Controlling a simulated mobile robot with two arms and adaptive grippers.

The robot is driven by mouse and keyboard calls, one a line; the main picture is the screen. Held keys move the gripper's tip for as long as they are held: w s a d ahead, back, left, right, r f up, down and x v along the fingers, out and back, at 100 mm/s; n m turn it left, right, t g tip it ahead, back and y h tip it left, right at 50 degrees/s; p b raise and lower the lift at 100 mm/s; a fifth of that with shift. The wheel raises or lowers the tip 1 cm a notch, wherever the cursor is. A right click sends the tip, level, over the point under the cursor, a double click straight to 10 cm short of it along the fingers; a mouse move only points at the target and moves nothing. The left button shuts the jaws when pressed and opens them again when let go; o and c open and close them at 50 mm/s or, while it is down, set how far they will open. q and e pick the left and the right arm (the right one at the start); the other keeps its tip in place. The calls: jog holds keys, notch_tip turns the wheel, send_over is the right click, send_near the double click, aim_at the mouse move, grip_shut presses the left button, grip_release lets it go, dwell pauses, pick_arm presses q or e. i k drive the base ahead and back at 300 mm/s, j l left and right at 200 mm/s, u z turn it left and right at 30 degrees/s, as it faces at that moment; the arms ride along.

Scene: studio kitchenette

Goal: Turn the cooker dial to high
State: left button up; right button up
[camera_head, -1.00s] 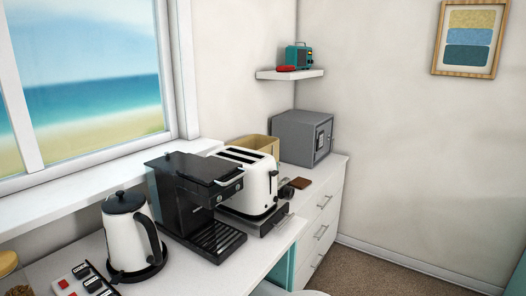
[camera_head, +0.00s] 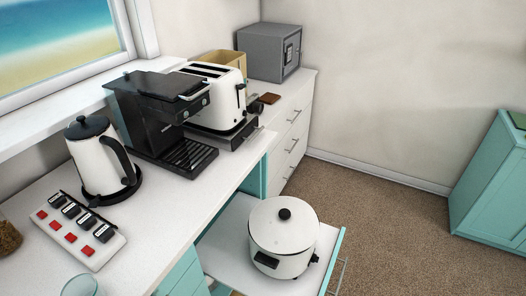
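A round white cooker (camera_head: 283,240) with a lid and a black knob stands on a white pull-out shelf (camera_head: 224,247) below the counter in the head view. A dark panel shows low on its front side, and a small dark part sticks out at its lower right. I cannot make out a dial or its setting at this size. Neither of my grippers is in view.
The white counter (camera_head: 185,212) carries a kettle (camera_head: 99,160), a black coffee machine (camera_head: 155,115), a white toaster (camera_head: 219,93), a switch panel with red buttons (camera_head: 78,229) and a glass (camera_head: 80,286). A teal cabinet (camera_head: 492,180) stands at right. Brown floor (camera_head: 390,220) between is clear.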

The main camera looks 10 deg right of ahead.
aim_at(315, 258)
jog(key=i+l, duration=0.1)
jog(key=l, duration=0.3)
jog(key=i+l+z, duration=0.1)
jog(key=l, duration=0.3)
jog(key=i+l, duration=0.15)
jog(key=l, duration=0.2)
